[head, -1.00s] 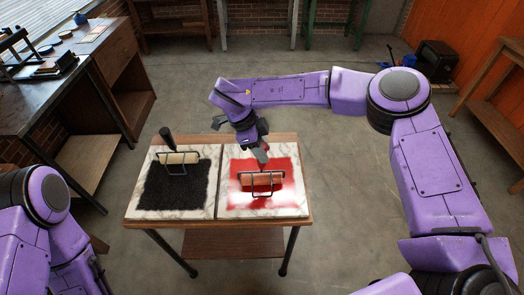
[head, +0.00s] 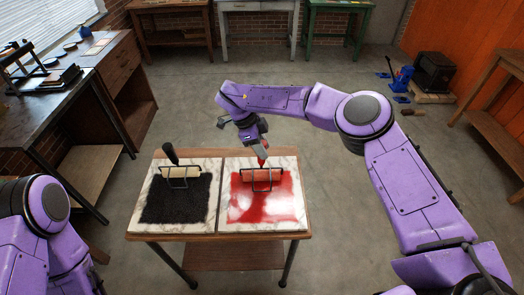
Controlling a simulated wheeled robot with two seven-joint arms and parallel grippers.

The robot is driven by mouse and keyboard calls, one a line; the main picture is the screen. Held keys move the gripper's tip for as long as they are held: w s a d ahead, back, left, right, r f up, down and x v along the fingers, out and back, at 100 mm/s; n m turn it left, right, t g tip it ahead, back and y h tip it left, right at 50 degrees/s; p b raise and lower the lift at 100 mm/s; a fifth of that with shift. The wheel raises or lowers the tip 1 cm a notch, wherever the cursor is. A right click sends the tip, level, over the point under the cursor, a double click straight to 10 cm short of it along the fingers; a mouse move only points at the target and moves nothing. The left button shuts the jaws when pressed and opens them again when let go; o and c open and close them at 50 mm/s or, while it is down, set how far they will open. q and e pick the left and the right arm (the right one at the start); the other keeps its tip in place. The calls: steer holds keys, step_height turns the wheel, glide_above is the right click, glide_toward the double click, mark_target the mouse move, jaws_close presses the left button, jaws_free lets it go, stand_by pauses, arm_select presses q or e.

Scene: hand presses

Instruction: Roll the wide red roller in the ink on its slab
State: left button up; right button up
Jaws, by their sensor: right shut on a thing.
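The wide red roller (head: 262,175) lies across the upper part of the red ink (head: 266,205) on the right marble slab (head: 298,222). Its wire frame points down the picture and its red handle goes up into my right gripper (head: 262,158). My right gripper is shut on that handle, above the slab's far edge. The roller seems to touch the ink, whose film looks streaked and uneven. My left gripper is not in view; only my left arm shows at the lower left.
Beside it, a second roller (head: 180,172) with a black handle rests on the left slab (head: 145,218) above black ink (head: 176,200). Both slabs stand on a small wooden table (head: 218,237). A workbench (head: 45,115) stands at the left. Floor is clear behind the table.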

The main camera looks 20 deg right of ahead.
steer(key=shift+w, duration=0.25)
steer(key=s+a+p, duration=0.2)
steer(key=s, duration=0.5)
steer(key=shift+s, duration=0.15)
steer(key=s+a, duration=0.2)
steer(key=s, duration=0.5)
steer(key=shift+w+d+f, duration=0.1)
steer(key=shift+w+d, duration=0.55)
steer(key=shift+w, duration=1.75)
steer(key=shift+w+d+r, duration=0.1)
steer(key=shift+w+d, duration=0.55)
steer(key=shift+w, duration=1.7)
steer(key=shift+w+d+f, duration=0.1)
steer(key=shift+w+d, duration=0.55)
steer(key=shift+w, duration=1.75)
steer(key=shift+s+a, duration=0.2)
steer(key=shift+s, duration=0.65)
steer(key=s+a, duration=0.3)
steer(key=s, duration=1)
steer(key=shift+a, duration=0.3)
steer(key=shift+w, duration=0.1)
